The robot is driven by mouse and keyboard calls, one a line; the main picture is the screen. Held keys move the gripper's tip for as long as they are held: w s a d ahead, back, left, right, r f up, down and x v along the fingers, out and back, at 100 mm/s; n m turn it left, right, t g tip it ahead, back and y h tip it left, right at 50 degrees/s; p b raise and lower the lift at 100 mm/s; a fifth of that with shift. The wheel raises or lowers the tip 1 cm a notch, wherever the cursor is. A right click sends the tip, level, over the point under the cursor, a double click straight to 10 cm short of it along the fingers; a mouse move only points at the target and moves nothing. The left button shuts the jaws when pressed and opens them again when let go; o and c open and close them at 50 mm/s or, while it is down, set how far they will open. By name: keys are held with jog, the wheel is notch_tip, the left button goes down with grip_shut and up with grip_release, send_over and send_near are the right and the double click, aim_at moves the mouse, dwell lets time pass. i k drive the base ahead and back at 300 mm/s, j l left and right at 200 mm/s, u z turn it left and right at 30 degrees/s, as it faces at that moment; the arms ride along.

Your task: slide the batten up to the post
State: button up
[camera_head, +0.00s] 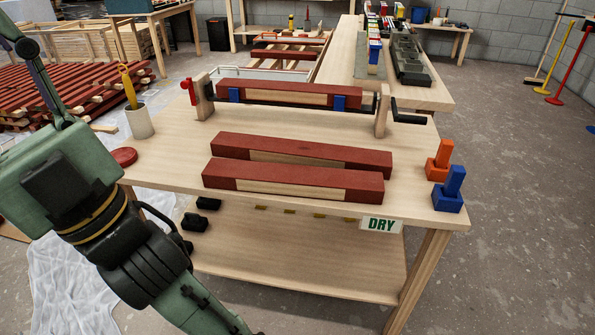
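Three red-painted battens with a bare wood strip on the front face lie on the workbench. The rear batten (290,88) rests on two blue supports (339,103) between a left wooden post (203,104) and a right wooden post (382,112). Its left end is close to the left post; a small gap shows at its right end. Whether it touches anything at the left is too small to tell. The middle batten (310,146) and front batten (290,174) lie loose on the bench, roughly parallel. My arm crosses the lower left; my gripper is out of the picture.
The workbench (160,168) carries a cup with a yellow-handled tool (139,120), a red disc (124,157), and orange (439,160) and blue (449,190) blocks at right. A black crank (408,117) sticks out beside the right post. A DRY sign (381,225) hangs at the front edge.

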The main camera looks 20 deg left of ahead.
aim_at(303, 181)
jog(key=u, duration=2.05)
jog(key=l+u, duration=0.3)
jog(key=l, duration=0.15)
jog(key=l+u, duration=0.25)
jog(key=l, duration=1.4)
jog(key=k, duration=0.05)
